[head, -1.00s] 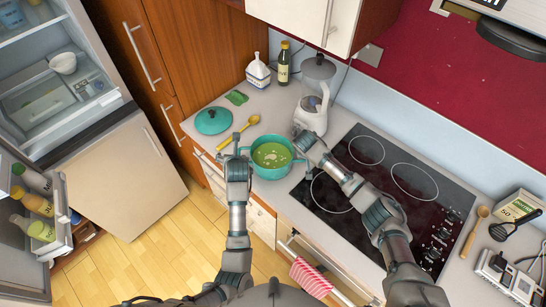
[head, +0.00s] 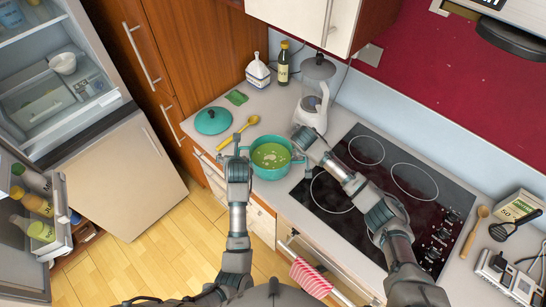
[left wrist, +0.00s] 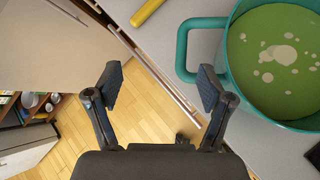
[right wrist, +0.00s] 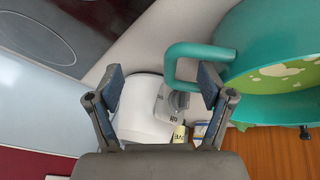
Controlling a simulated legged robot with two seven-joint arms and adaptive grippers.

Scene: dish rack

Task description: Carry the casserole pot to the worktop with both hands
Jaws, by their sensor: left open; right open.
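The teal casserole pot (head: 271,158) holds green soup and stands upright on the grey worktop (head: 193,103), left of the hob. My left gripper (head: 238,153) is open beside the pot's left side. In the left wrist view, that side's handle (left wrist: 183,50) lies beyond the fingertips, nearer the right finger, and is not gripped. My right gripper (head: 303,141) is open by the pot's right side. In the right wrist view, the other handle (right wrist: 172,62) shows ahead of the fingers, nearer the right finger, and no grip on it shows.
A teal lid (head: 212,120) and a yellow spoon (head: 238,131) lie left of the pot. A blender (head: 313,98) stands behind my right gripper. The black hob (head: 400,195) lies to the right. The fridge door (head: 120,190) stands open at left.

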